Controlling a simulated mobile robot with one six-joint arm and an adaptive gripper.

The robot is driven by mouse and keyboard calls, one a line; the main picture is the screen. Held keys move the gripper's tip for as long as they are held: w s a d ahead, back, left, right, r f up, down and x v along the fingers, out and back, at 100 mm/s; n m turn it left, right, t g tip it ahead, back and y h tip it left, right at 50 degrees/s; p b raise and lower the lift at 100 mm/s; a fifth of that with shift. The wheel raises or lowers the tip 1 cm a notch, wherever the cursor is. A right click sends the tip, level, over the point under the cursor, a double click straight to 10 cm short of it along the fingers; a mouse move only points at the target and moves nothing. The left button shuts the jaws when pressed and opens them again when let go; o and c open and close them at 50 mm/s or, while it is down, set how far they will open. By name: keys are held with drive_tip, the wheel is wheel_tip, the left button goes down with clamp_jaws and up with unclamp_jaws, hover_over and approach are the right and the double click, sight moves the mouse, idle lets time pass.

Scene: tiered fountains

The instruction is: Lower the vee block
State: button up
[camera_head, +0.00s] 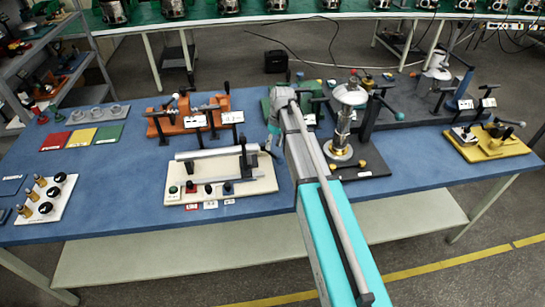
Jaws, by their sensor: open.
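My gripper (269,147) is at the end of my arm, just right of the cream fixture board (220,177). It is small and partly hidden by my wrist; it looks empty. The board carries a silver bar (215,151), a dark upright post (243,158), a dark rail and several buttons along its front. I cannot pick out the vee block for sure. Dark block-like parts also show on the grey fixture plate (375,172) right of my arm, around a shiny column (343,125).
Orange clamps (190,118) stand behind the cream board. Red, yellow and green mats (82,137) and a white knob panel (47,198) are at left. A yellow fixture (488,143) is at right. The blue table (420,168) is bare near its front right.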

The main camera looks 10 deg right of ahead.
sight(272, 153)
drive_tip(key=shift+s+a+f+b, duration=0.1)
drive_tip(key=shift+a+f+b, duration=0.1)
drive_tip(key=shift+f+b, duration=0.75)
drive_tip(key=shift+s+a+f+b, duration=0.1)
drive_tip(key=shift+a+f+b, duration=0.05)
drive_tip(key=shift+f+b, duration=0.7)
drive_tip(key=shift+f, duration=0.15)
clamp_jaws()
